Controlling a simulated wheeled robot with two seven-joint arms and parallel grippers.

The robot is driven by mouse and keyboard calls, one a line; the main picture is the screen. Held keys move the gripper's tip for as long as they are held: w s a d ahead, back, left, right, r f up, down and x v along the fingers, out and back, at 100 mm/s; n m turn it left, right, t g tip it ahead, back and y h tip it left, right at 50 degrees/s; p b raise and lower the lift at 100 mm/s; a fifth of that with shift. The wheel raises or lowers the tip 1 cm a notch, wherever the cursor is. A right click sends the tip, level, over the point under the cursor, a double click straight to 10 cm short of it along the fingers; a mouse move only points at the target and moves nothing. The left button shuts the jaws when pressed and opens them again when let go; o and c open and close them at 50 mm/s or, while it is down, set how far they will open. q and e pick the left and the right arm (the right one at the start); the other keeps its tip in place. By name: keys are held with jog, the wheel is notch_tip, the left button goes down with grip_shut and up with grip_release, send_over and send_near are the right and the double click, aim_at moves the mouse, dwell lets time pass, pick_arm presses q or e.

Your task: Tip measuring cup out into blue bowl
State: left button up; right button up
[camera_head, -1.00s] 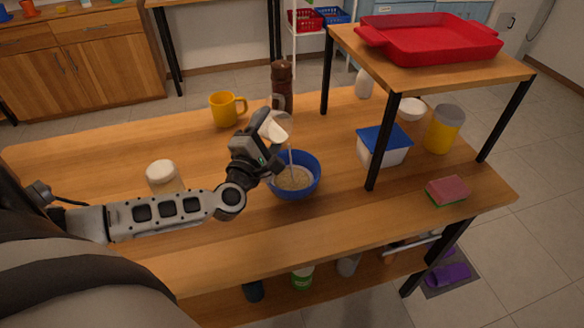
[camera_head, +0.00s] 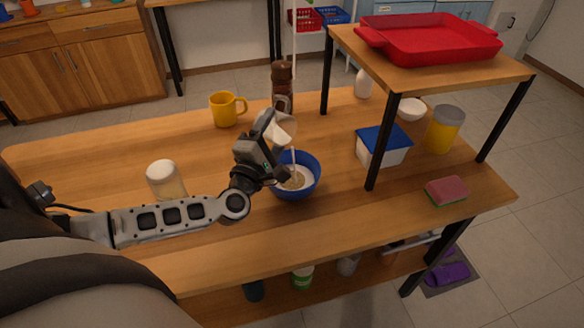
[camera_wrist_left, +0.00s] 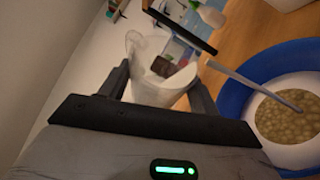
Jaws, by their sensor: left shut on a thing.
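My left gripper (camera_head: 272,143) is shut on the clear measuring cup (camera_head: 284,127) and holds it tilted above the blue bowl (camera_head: 299,190). In the left wrist view the cup (camera_wrist_left: 150,86) sits between the fingers, with white contents inside. My right gripper is not in view.
A yellow mug (camera_head: 224,110) and a brown grinder (camera_head: 281,80) stand behind the cup. A jar (camera_head: 164,180) stands near my left arm. A blue-lidded container (camera_head: 384,147), a sponge (camera_head: 446,191) and a shelf with a red tray (camera_head: 430,42) are to the right. The table's front is clear.

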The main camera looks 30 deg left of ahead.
pick_arm(q)
jog(key=shift+d+r+m+t+h, duration=0.2)
jog(key=shift+m+t, duration=0.1)
jog(key=shift+m, duration=0.45)
jog(key=shift+d+r+m+t+h, duration=0.15)
jog(key=shift+m+t, duration=0.15)
jog(key=shift+m, duration=0.45)
dwell(0.6)
